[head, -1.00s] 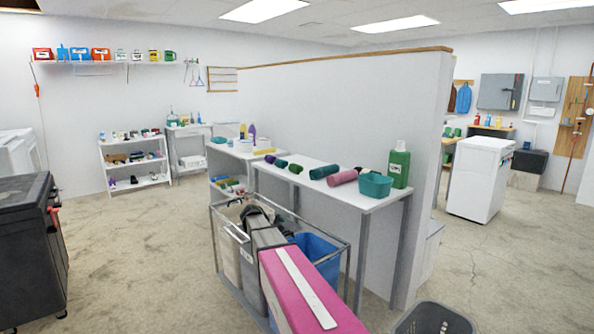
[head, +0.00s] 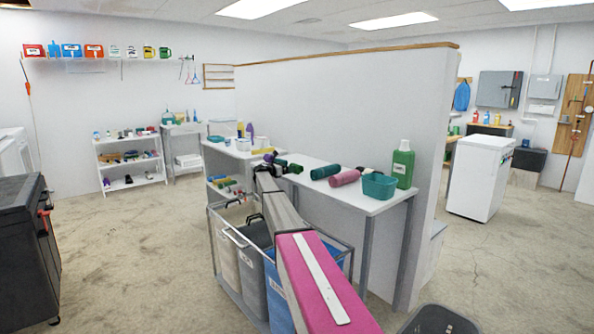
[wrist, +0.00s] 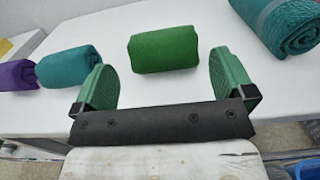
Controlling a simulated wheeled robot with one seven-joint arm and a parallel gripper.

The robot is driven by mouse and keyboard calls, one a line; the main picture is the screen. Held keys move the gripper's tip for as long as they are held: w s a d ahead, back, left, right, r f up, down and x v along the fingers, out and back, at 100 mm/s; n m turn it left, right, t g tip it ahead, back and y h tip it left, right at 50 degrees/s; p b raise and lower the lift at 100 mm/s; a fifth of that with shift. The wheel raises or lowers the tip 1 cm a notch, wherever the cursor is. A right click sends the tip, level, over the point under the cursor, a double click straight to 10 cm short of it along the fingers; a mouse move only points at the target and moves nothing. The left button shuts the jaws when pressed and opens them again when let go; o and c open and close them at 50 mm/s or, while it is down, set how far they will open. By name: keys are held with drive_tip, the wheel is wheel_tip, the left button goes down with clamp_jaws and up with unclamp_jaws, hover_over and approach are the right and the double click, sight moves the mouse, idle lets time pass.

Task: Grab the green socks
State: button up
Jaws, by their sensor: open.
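The green socks, a rolled green bundle (wrist: 163,50), lie on the white table (wrist: 185,88) in the wrist view. They show small in the head view (head: 296,168). My gripper (wrist: 160,80) is open, with its two green fingers spread apart. The bundle lies ahead of the gap between the fingers, roughly centred, and nothing is held. In the head view my arm reaches over the hamper cart to the near edge of the table, and the gripper is hard to make out there.
A teal roll (wrist: 68,66) and a purple roll (wrist: 17,75) lie to the left. A larger teal rolled towel (wrist: 288,25) lies to the right. A pink roll (head: 345,178), a teal basket (head: 379,186) and a green bottle (head: 403,165) stand farther right. A partition wall (head: 345,105) backs the table.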

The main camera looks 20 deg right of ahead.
sight(296, 165)
drive_tip(key=x, duration=0.7)
drive_tip(key=shift+d, duration=0.3)
drive_tip(key=c, duration=0.6)
